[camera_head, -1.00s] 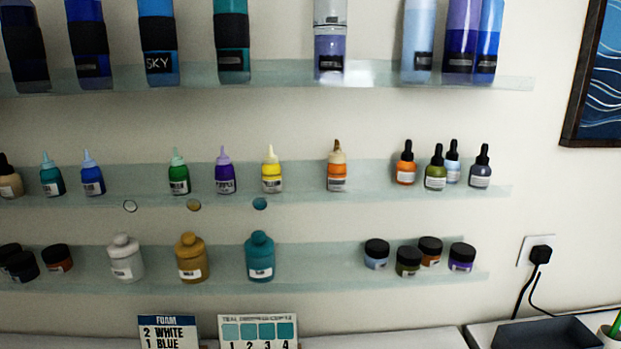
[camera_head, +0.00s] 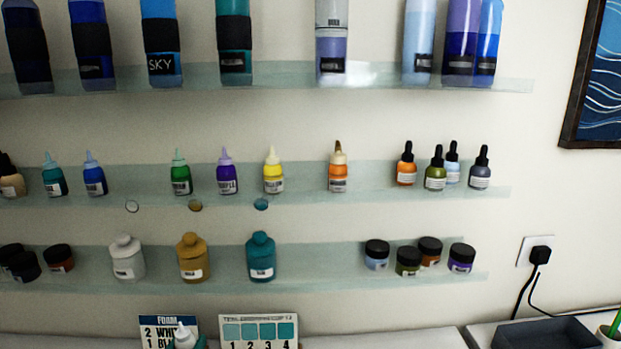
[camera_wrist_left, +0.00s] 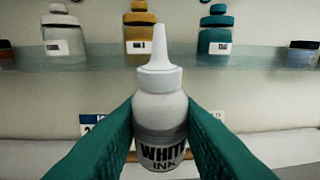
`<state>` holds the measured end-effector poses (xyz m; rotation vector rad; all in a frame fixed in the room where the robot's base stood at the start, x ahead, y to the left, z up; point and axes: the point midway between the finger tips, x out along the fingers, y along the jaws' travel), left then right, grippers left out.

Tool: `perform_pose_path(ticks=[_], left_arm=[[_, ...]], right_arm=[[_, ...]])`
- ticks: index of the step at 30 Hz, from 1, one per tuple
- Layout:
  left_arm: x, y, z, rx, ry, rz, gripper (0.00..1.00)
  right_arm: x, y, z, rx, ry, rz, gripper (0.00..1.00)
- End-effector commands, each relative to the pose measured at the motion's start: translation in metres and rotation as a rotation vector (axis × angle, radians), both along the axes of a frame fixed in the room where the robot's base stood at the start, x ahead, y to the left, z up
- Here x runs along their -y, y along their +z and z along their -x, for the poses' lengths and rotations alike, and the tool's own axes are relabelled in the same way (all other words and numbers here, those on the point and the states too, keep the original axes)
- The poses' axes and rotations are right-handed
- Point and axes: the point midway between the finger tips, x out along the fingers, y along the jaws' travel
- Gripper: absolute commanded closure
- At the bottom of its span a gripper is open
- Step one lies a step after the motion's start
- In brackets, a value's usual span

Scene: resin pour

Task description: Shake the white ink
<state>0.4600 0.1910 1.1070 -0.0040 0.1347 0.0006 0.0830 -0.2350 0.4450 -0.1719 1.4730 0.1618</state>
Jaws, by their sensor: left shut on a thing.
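The white ink (camera_wrist_left: 160,108) is a white bottle with a pointed nozzle and a label reading WHITE INK. In the left wrist view it stands upright between the two teal fingers of my left gripper (camera_wrist_left: 160,140), which is shut on it. In the head view the ink's nozzle and shoulder (camera_head: 183,335) show at the bottom edge, in front of the FOAM card, with a bit of the teal fingers of my left gripper (camera_head: 186,345) beside it. The rest of the bottle and gripper is cut off there. My right gripper is not in view.
Glass shelves on the wall hold cylinders, ink bottles, dropper bottles and jars. A white jar (camera_head: 127,258), a mustard jar (camera_head: 193,258) and a teal jar (camera_head: 261,257) stand on the lowest shelf (camera_head: 320,265). A FOAM card (camera_head: 165,321) and a grey tray (camera_head: 545,333) are below.

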Motion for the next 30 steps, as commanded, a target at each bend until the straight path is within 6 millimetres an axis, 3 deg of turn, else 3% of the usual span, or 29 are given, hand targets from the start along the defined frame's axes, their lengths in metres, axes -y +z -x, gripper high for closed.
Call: perform_pose_path(ticks=[1,2,3,4,5,7,9,11,13,15,30], left_arm=[[0.0,-0.04,0.003,-0.038,-0.001,-0.012,0.98],[-0.001,-0.059,0.003,-0.04,0.0,-0.012,0.98],[0.0,-0.075,0.002,-0.033,0.0,-0.011,0.98],[0.0,-0.078,0.002,-0.024,0.0,-0.009,0.98],[0.0,-0.072,0.001,-0.015,-0.001,-0.004,0.98],[0.0,-0.023,0.0,0.013,-0.001,0.004,0.98],[0.0,0.003,0.0,0.004,-0.001,0.003,0.98],[0.0,-0.006,0.0,-0.017,-0.001,-0.004,0.98],[-0.001,-0.054,0.002,-0.041,0.001,-0.013,0.98],[0.0,-0.078,0.002,-0.028,0.0,-0.01,0.98],[0.0,-0.072,0.0,-0.014,0.0,-0.004,0.98]], right_arm=[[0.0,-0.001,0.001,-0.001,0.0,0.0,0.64],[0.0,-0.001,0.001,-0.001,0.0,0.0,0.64],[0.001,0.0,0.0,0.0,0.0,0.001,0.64],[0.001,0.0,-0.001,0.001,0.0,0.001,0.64],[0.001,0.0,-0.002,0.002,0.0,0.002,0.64],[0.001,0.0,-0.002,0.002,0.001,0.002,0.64],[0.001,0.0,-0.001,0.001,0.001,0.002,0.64],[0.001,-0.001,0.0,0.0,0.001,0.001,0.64],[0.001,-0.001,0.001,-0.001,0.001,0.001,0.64],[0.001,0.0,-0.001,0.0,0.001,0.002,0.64],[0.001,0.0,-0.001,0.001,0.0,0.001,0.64]])
